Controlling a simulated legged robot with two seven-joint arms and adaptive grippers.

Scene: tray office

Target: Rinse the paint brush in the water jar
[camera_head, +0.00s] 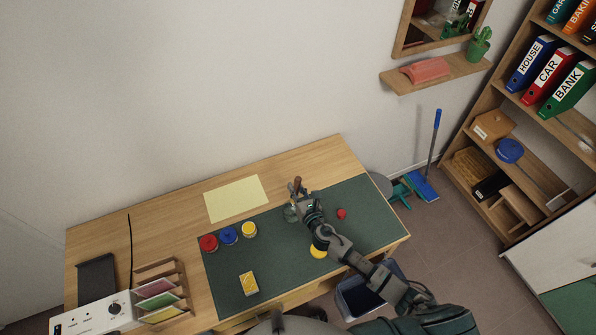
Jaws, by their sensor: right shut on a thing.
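My right gripper (297,193) reaches in from the lower right over the green mat and is shut on a thin brown thing, which looks like the paint brush (298,182). Its bristles are hidden. A small greenish, glassy thing, apparently the water jar (290,214), stands just beside and partly behind the gripper. I cannot tell whether the brush is inside it. Red (208,243), blue (228,236) and yellow (249,230) paint pots stand in a row to the left. My left gripper is not in view.
The desk (130,222) bears a green mat (365,205), a yellow paper sheet (237,198), a yellow box (249,283), a small red object (341,213) and a yellow round object (318,252). A file rack (158,292) stands lower left. The mat's middle is mostly clear.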

